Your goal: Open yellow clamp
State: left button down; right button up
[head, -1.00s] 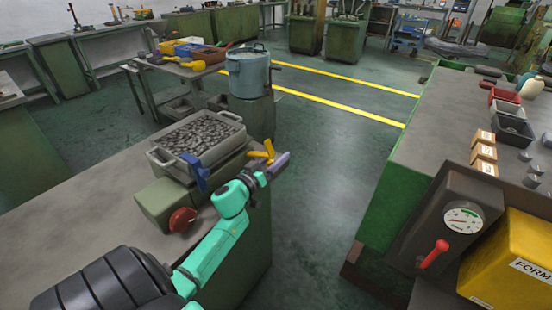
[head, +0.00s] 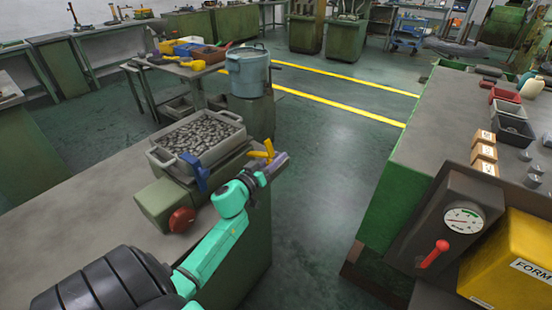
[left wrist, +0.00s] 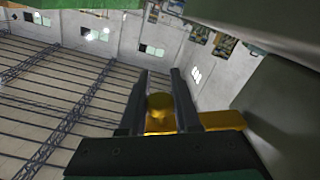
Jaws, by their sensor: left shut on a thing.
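The yellow clamp (head: 262,152) is at the right end of the green-grey machine block, beside the grey bin of metal pieces. In the left wrist view the clamp (left wrist: 160,113) shows as a rounded yellow end between my two dark fingers, with a yellow bar reaching to the right. My left gripper (head: 266,164) is at the clamp and shut on it; in the left wrist view the gripper (left wrist: 160,100) has a finger on each side of the yellow end. The exact contact is partly hidden by the gripper. My right gripper is not in view.
The grey bin (head: 152,152) full of metal pieces sits on the block, with a blue clamp (head: 195,173) at its front. A red knob (head: 182,220) is near my left arm. A blue-grey pot (head: 248,72) stands behind. The floor to the right is clear.

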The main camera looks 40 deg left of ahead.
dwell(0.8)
pick_arm(q)
jog(key=shift+f+m, duration=0.8)
jog(key=shift+m, duration=0.3)
jog(key=c, duration=0.6)
grip_release()
jog(key=shift+c, duration=0.2)
jog(key=shift+s, duration=0.1)
jog(key=s+b, duration=0.1)
jog(key=s, duration=1.3)
jog(key=shift+s, duration=0.25)
jog(key=shift+d, duration=0.1)
